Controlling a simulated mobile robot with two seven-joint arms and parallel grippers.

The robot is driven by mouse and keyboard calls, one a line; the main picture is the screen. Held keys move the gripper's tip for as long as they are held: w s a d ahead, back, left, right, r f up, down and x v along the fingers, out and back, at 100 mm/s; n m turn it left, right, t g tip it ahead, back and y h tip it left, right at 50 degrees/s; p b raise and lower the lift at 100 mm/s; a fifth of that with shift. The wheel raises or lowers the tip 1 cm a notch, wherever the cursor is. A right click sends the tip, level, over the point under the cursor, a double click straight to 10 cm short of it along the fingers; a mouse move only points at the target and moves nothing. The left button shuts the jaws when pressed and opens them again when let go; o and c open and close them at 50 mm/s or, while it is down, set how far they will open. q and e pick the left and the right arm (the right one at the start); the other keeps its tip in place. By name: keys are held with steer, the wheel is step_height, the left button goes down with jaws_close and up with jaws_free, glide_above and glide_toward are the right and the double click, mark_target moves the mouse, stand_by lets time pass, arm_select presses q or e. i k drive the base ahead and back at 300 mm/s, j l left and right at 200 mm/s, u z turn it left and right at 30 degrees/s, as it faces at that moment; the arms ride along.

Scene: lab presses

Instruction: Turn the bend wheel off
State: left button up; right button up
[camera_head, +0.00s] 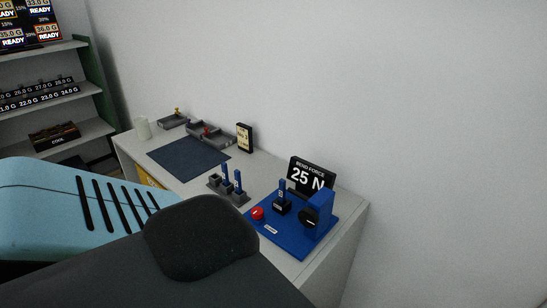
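The bend wheel, a round black dial (308,218) with a light mark, sits on a blue upright block on the blue press base (286,243), near the right end of the table. A black display (311,176) behind it reads "BEND FORCE 25 N". A red button (258,213) and a small black block with a blue post (282,203) stand on the same base. A light blue and dark grey arm body fills the lower left. Neither of my grippers' fingers shows in this view.
Shelves (75,92) stand at the left; a wall runs behind.

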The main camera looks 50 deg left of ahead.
mark_target(309, 217)
steer(key=i+l+u, duration=0.1)
steer(key=u, duration=0.35)
steer(key=i+l+u, duration=0.1)
steer(key=u, duration=0.35)
steer(key=l+u, duration=0.15)
steer(key=u, duration=0.3)
steer(key=i+l+u, duration=0.1)
steer(key=u, duration=0.25)
steer(key=l+u, duration=0.7)
steer(key=i+j, duration=0.05)
steer(key=j, duration=0.05)
